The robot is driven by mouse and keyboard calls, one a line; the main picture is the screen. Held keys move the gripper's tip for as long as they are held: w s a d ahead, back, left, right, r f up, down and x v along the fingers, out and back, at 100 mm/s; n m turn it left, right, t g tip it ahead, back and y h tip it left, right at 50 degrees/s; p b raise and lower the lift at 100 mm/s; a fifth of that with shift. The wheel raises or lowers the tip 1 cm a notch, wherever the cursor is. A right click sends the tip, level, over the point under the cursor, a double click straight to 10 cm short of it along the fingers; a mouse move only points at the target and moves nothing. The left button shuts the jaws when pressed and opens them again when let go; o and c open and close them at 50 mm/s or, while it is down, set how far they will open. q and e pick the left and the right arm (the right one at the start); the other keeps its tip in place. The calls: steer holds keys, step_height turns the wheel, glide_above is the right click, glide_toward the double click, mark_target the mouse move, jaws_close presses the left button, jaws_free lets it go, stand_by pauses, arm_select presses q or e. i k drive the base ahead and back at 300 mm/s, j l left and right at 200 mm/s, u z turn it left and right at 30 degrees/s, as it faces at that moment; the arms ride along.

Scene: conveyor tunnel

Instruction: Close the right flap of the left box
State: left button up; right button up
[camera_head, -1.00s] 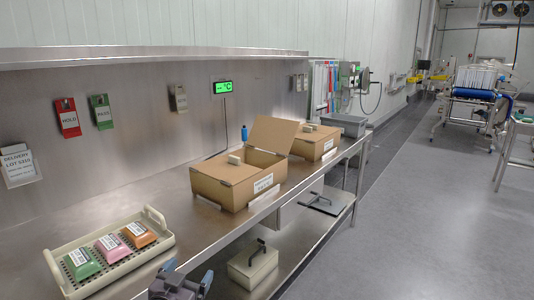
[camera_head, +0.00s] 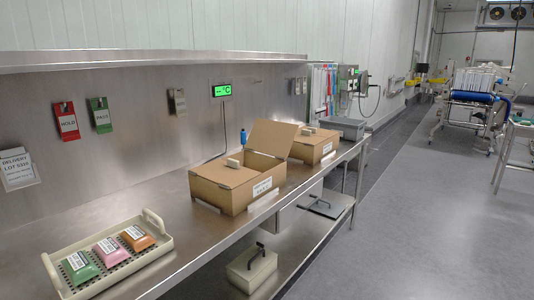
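The left box (camera_head: 236,198) is a brown cardboard box on the steel counter, with a white label on its front. Its left flap (camera_head: 222,175) lies closed, with a small pale block (camera_head: 233,162) on it near the inner edge. Its right flap (camera_head: 272,138) stands up and leans outward, leaving the right part of the box open. A second cardboard box (camera_head: 316,150) stands behind and to the right, its top looking closed. Neither of my grippers is in view.
A cream tray (camera_head: 155,251) with green, pink and orange packs sits at the front left of the counter (camera_head: 188,232). A grey bin (camera_head: 347,124) stands at the far end. A lower shelf holds a pale case (camera_head: 252,272).

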mark_target(275, 139)
steer(key=i+l, duration=0.35)
steer(key=l, duration=0.15)
steer(key=i+l+u, duration=0.45)
steer(key=l, duration=0.45)
steer(key=i+l+u, duration=0.2)
steer(key=l+u, duration=0.3)
steer(key=l, duration=0.5)
steer(key=i+l+u, duration=0.1)
steer(key=l+u, duration=0.35)
steer(key=l, duration=0.6)
steer(key=k+l+u, duration=0.1)
steer(key=l+u, duration=0.4)
steer(key=l, duration=0.55)
steer(key=l+u, duration=0.1)
steer(key=l, duration=0.3)
steer(key=k+l, duration=0.15)
steer(key=l, duration=0.2)
steer(key=l+u, duration=0.15)
steer(key=l, duration=0.25)
steer(key=k+l+u, duration=0.1)
steer(key=l, duration=0.3)
steer(key=k, duration=0.05)
